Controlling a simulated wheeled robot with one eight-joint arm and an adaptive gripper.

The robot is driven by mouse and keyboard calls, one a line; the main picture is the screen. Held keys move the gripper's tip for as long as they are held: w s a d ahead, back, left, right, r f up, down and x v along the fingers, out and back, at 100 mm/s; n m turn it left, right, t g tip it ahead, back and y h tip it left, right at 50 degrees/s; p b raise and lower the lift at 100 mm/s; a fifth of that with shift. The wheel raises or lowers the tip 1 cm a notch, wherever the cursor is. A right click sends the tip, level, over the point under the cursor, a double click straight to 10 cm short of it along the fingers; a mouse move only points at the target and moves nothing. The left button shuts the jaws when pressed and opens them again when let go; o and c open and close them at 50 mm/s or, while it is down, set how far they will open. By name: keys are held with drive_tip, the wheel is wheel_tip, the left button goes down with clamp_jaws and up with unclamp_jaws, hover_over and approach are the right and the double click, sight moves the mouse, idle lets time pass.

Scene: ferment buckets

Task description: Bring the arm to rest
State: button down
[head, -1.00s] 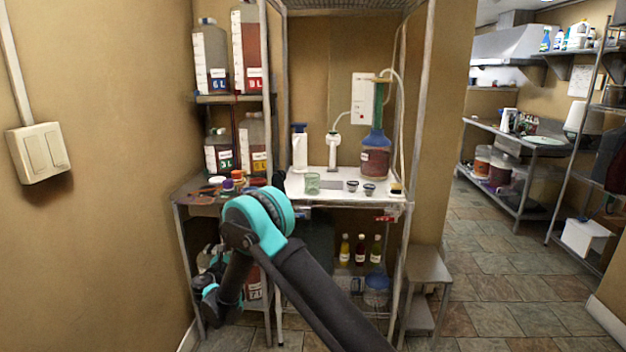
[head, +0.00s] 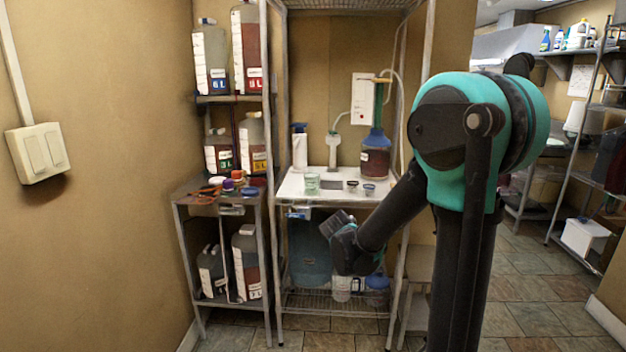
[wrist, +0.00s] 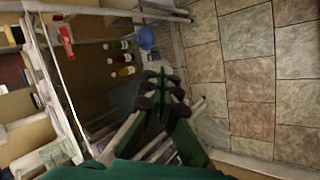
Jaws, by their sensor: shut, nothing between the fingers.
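My gripper (wrist: 162,95) shows in the wrist view with its dark fingers together and nothing between them. In the head view my arm rises large on the right and bends down toward the lower bay of the wire rack (head: 435,60). The end of the arm is in front of that bay, below the white worktop (head: 310,190). The fingers cannot be made out clearly there. In the wrist view the gripper is above the tiled floor (wrist: 250,90), with small bottles (wrist: 122,58) beyond it. No object is held.
A side shelf (head: 232,97) at left holds several labelled jugs. A blue-and-red vessel (head: 376,160), small cups (head: 352,186) and a green glass (head: 312,181) stand on the worktop. A stool stands right of the rack, partly hidden by my arm. Floor at right (head: 540,320) is clear.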

drive_tip(key=s+d+f+m+g+y, duration=0.1)
drive_tip(key=s+m, duration=0.4)
drive_tip(key=s, duration=0.6)
drive_tip(key=s+d+f+m+g+y, duration=0.1)
drive_tip(key=s+d+f+m+y, duration=0.2)
drive_tip(key=s, duration=0.9)
drive_tip(key=f+m, duration=0.1)
drive_tip(key=m, duration=0.1)
drive_tip(key=shift+m, duration=0.4)
